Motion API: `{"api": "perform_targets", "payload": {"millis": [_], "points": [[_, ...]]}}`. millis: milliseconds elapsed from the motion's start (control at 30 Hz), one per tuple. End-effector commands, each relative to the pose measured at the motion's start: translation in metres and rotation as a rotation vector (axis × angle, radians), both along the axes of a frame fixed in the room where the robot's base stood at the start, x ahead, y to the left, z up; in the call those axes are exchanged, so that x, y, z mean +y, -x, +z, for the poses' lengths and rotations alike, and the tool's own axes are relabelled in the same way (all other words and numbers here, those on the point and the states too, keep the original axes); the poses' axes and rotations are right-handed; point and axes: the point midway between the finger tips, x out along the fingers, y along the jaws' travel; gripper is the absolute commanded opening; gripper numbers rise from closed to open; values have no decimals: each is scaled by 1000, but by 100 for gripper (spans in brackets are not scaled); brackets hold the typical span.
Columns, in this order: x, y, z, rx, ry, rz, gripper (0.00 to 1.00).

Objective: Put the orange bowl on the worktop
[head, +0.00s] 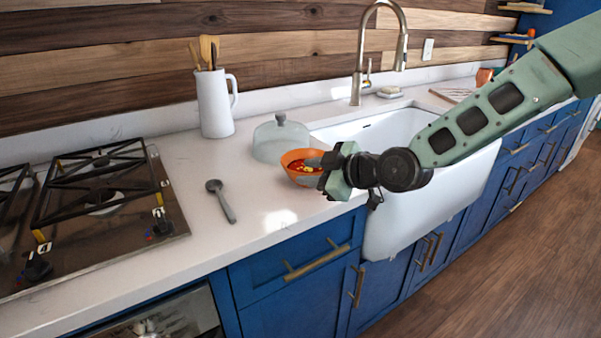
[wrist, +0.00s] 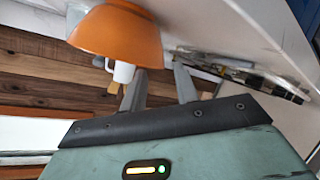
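The orange bowl (head: 294,171) is upright at the left of the sink and looks to rest on the worktop (head: 190,172). Red contents with yellow bits show inside it. My gripper (head: 320,163) reaches it from the right, at its rim. In the wrist view the bowl (wrist: 118,35) appears upside down at the top. One finger of my gripper (wrist: 160,75) passes behind the bowl's wall, seemingly inside the rim; the other is outside, apart from the wall. The fingers are spread, and the tip of the inner one is hidden.
A glass dome (head: 280,140) stands just behind the bowl. A grey spoon (head: 221,201) lies to its left. A white jug of utensils (head: 214,104) and a gas hob (head: 98,202) are farther left. The white sink (head: 419,215) is at the right.

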Motion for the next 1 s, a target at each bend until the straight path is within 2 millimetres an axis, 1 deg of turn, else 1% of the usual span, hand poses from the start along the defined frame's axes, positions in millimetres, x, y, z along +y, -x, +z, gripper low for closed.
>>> {"api": "perform_targets", "payload": {"millis": [33,100,200,333,500,633,700,767,867,900,967,1000], "points": [[-11,5,5,-3,3,-4,30],[-21,15,10,-3,3,-4,30],[-36,26,18,-3,2,-5,30],[-49,38,25,-2,1,-4,30],[-57,46,30,-1,0,-2,30],[-58,48,30,-1,0,-1,30],[-57,51,28,13,11,1,30],[-54,59,21,52,37,2,30],[-48,87,1,184,131,-13,30],[-48,103,-9,256,182,-30,30],[-52,131,-21,375,264,-80,30],[-58,151,-27,454,316,-123,30]]}}
